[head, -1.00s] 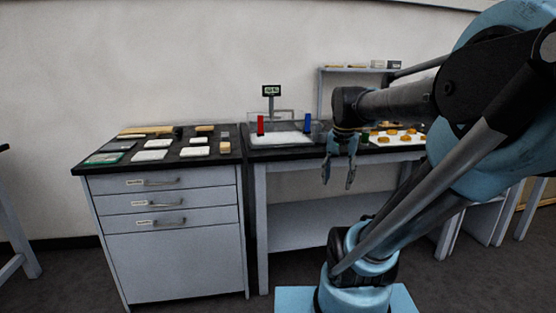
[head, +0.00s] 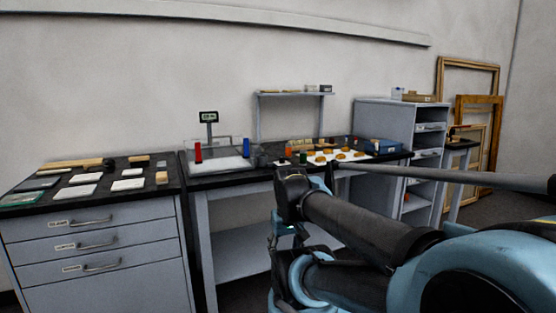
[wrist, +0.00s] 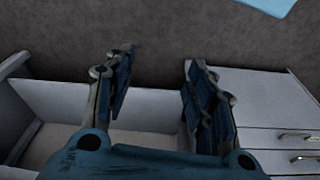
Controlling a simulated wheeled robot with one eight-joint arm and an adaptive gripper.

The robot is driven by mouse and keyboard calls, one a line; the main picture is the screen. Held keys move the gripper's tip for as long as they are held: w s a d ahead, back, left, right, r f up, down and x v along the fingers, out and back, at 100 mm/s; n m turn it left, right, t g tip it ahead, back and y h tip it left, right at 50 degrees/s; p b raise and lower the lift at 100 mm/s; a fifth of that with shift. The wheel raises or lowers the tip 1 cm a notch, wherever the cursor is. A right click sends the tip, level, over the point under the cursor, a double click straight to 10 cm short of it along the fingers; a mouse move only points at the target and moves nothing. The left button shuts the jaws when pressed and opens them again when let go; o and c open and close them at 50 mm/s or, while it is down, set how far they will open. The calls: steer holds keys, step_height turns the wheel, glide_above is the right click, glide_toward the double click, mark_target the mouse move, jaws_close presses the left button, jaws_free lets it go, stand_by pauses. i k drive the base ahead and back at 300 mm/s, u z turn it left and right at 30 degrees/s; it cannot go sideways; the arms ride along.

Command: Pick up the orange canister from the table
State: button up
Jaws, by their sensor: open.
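A small upright orange item (head: 288,152), which may be the orange canister, stands on the dark-topped table (head: 225,181), left of a white sheet with several orange-brown pieces. It is too small to tell for sure. My gripper (wrist: 157,65) is open and empty in the wrist view, with its two blue-padded fingers apart. In the head view it hangs in front of the table, below the tabletop, mostly hidden by my arm. The canister does not show in the wrist view.
A drawer cabinet (head: 95,255) is further left, a grey shelf unit (head: 385,128) at right. The wrist view shows bare floor (wrist: 155,40).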

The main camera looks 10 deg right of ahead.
mark_target(287, 146)
steer(key=k, duration=0.65)
steer(key=z, duration=0.35)
steer(key=i, duration=1.45)
steer(key=z, duration=0.4)
